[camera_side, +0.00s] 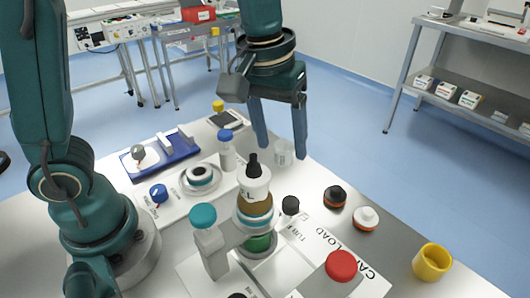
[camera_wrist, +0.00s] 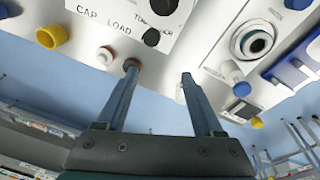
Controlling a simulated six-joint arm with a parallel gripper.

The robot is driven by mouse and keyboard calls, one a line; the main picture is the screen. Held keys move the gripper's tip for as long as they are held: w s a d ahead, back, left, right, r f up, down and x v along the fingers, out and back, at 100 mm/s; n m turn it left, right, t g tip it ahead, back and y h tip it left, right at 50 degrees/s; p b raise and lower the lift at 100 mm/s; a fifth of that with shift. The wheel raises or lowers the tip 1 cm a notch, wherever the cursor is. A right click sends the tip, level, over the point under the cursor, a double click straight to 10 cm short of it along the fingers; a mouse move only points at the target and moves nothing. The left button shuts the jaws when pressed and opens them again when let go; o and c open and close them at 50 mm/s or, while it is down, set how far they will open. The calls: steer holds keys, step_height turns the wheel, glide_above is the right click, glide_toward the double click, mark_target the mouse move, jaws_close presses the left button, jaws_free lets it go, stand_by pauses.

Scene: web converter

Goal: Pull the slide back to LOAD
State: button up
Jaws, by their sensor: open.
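My gripper (camera_side: 281,150) is open and empty, pointing down above the table's far edge, behind the bottle station. In the wrist view its two fingers (camera_wrist: 160,72) are spread with nothing between them. The lettering CAP LOAD (camera_side: 343,255) is on a white plate at the front right, and it also shows in the wrist view (camera_wrist: 104,22). A bottle with a black dropper top (camera_side: 254,185) stands upright by a teal-knobbed post (camera_side: 203,216). A black knob (camera_side: 290,205) stands beside the lettering. I cannot tell which part is the slide; the bottle and post hide some of the plate.
A red knob (camera_side: 341,266) and a yellow cup (camera_side: 432,262) are at front right. Two small caps, dark (camera_side: 335,196) and white (camera_side: 366,218), lie nearby. A blue-capped bottle (camera_side: 226,150), round dish (camera_side: 200,178) and blue tray (camera_side: 185,150) are at left.

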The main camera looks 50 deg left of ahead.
steer(key=g, duration=0.2)
glide_above(291, 201)
steer(key=shift+m, duration=0.4)
step_height(291, 201, down, 6)
steer(key=shift+r, duration=0.1)
steer(key=shift+f, duration=2.65)
jaws_close()
